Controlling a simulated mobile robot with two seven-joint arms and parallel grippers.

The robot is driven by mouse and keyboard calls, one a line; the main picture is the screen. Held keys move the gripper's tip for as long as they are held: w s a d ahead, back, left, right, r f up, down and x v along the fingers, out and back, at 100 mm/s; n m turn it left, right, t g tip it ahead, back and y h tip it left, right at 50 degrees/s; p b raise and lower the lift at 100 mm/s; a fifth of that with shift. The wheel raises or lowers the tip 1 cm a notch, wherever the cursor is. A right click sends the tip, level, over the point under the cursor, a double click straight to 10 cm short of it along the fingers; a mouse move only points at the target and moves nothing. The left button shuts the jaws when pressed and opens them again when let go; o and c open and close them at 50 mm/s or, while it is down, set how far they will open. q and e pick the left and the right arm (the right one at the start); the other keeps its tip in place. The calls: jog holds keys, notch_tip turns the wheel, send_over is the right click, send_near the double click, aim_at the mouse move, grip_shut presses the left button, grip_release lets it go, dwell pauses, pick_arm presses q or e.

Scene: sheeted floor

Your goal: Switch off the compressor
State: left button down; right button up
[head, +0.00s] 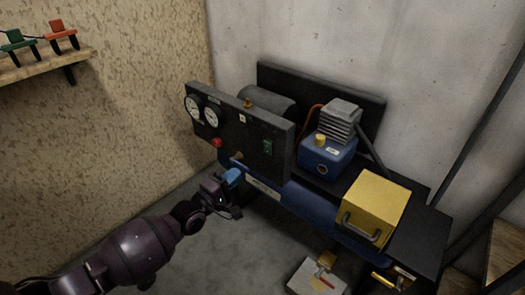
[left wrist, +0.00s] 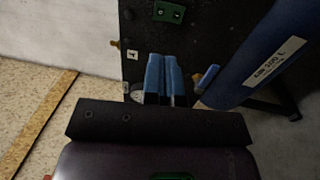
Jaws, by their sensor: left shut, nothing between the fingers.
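The compressor has a dark control panel (head: 232,130) in front of a blue tank (head: 335,210); the tank also shows in the left wrist view (left wrist: 255,55). The panel carries two round white gauges, a red knob (head: 217,143), a small white plate (head: 242,118) and a green switch (head: 267,147). A green part on the panel shows in the left wrist view (left wrist: 169,12); its on or off position is too small to read. My left gripper (head: 234,175) is shut and empty, its blue fingertips (left wrist: 165,70) close below the panel's lower edge. My right gripper is out of view.
A blue motor (head: 328,155) with a grey finned head and a yellow box (head: 375,207) with a handle sit to the right. A light tray (head: 316,278) stands on the floor. A wooden shelf (head: 45,65) is at the upper left.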

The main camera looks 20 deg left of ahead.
aim_at(268, 146)
pick_arm(q)
jog(key=b+x, duration=0.1)
jog(key=x, duration=0.9)
jog(key=shift+w+d+f+b, duration=0.15)
jog(key=shift+w+b, duration=0.2)
jog(key=shift+w, duration=0.05)
jog(key=shift+w+d, duration=0.2)
jog(key=shift+w, duration=0.4)
jog(key=shift+w+r, duration=0.2)
jog(key=shift+r, duration=0.05)
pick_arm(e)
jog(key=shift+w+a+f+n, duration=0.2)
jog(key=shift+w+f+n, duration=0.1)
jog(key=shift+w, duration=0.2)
pick_arm(q)
jog(key=shift+w+d, duration=0.1)
jog(key=shift+r, duration=0.1)
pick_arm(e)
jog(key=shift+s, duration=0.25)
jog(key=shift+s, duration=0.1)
